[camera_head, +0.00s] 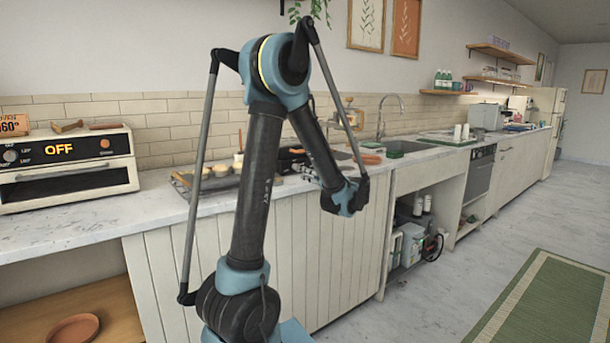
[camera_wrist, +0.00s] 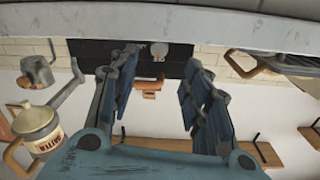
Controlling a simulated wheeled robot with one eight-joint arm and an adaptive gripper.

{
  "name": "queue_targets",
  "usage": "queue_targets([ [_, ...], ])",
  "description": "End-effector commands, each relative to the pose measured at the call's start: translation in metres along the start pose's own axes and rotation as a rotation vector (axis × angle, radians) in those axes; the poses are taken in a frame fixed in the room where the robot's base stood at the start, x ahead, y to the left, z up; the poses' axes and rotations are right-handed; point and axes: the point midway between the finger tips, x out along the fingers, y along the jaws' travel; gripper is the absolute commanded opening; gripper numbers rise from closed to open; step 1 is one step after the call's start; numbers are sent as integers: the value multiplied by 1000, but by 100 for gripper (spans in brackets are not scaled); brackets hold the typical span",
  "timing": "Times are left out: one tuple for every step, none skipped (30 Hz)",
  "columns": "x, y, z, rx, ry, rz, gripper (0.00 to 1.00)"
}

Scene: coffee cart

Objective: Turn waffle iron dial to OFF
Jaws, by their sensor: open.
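The wrist view is upside down. In it, a black appliance front (camera_wrist: 90,52), likely the waffle iron, spans the space beyond my fingers. A round grey knob (camera_wrist: 159,50), likely its dial, shows on the front, and a brown handle (camera_wrist: 148,86) shows below it in the picture. My gripper (camera_wrist: 161,62) is open and empty; its two fingers frame the knob with a gap. I see no contact. The dial's marking is too small to read. In the head view a dark appliance (camera_head: 290,158) stands on the counter, partly hidden by my arm.
A toaster oven (camera_head: 70,170) with a lit OFF display stands at the left. A griddle tray (camera_head: 181,184) with round items lies on the counter (camera_head: 60,232). A sink and faucet (camera_head: 390,110) are to the right. A cream pitcher (camera_wrist: 38,125) shows in the wrist view.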

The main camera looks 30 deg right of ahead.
Motion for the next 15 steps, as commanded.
queue_targets([
  [-7, 1, 0, 0, 1, 4, 44],
  [-10, 1, 0, 0, 0, 3, 44],
  [-14, 1, 0, 0, 0, 2, 44],
  [-16, 1, 0, 0, 0, 2, 44],
  [-19, 1, 0, 0, 0, 2, 44],
  [-21, 1, 0, 0, 0, 2, 44],
  [-22, 1, 0, 0, 0, 2, 44],
  [-23, 1, 0, 0, 0, 2, 44],
  [-24, 1, 0, 0, 0, 1, 44],
  [-25, 1, 0, 0, 0, 1, 44],
  [-25, 0, 0, 0, 0, 0, 44],
  [-25, 0, 0, 0, 0, 0, 44],
  [-26, 0, 0, 0, 0, 0, 44],
  [-26, 0, 0, 0, 0, 0, 44],
  [-25, 0, 0, 0, 0, 0, 44],
])
